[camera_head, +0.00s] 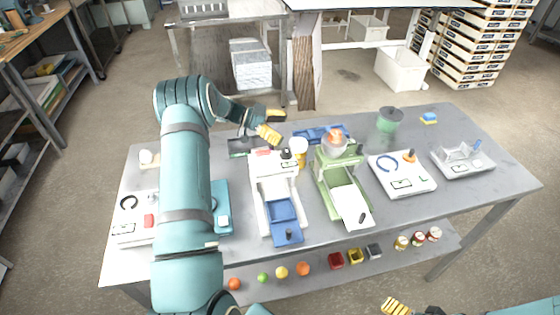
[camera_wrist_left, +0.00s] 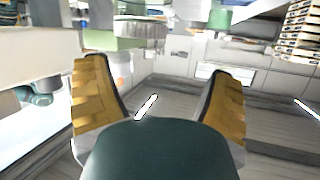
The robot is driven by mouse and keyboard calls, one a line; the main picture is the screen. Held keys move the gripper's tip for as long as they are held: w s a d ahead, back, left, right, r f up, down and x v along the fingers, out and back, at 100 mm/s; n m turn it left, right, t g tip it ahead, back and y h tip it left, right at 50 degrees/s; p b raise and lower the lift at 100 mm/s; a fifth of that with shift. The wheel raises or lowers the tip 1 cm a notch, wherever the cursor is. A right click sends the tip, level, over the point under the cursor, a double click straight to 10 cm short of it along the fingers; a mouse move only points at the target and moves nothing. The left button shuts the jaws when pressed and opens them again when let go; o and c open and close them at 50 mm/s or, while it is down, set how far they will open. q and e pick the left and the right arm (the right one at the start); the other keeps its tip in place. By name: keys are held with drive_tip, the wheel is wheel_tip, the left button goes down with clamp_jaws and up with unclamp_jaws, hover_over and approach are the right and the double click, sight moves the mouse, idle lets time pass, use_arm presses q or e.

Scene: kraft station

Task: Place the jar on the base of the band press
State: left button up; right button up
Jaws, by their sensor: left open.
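A yellow jar-like container with a white lid (camera_head: 299,148) stands upright on the table between the white-and-blue press (camera_head: 261,190) and the green press (camera_head: 325,180). A green translucent pot with a dark lid (camera_head: 388,120) stands at the back right. I cannot tell for sure which container is the jar or which device is the band press. My left gripper (camera_head: 271,125) is open above the table's back edge, behind the white-and-blue press. In the left wrist view its yellow fingers (camera_wrist_left: 160,105) are spread with nothing held. My right gripper (camera_head: 397,308) shows only partly at the bottom edge.
A white unit with a blue ring (camera_head: 400,183) and a grey clamp unit (camera_head: 463,160) stand on the right of the grey table (camera_head: 440,205). A blue tray (camera_head: 318,134) lies at the back. Fruit and small jars sit on the lower shelf (camera_head: 375,262).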

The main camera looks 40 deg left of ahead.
sight(294, 142)
use_arm(q)
drive_tip(key=shift+g, duration=0.8)
drive_tip(key=d+f, duration=0.4)
drive_tip(key=d, duration=0.1)
drive_tip(key=shift+w, duration=0.15)
drive_tip(key=shift+x, duration=0.75)
drive_tip(key=shift+d+f, duration=0.1)
drive_tip(key=c, duration=1.1)
drive_tip(key=shift+c, duration=0.2)
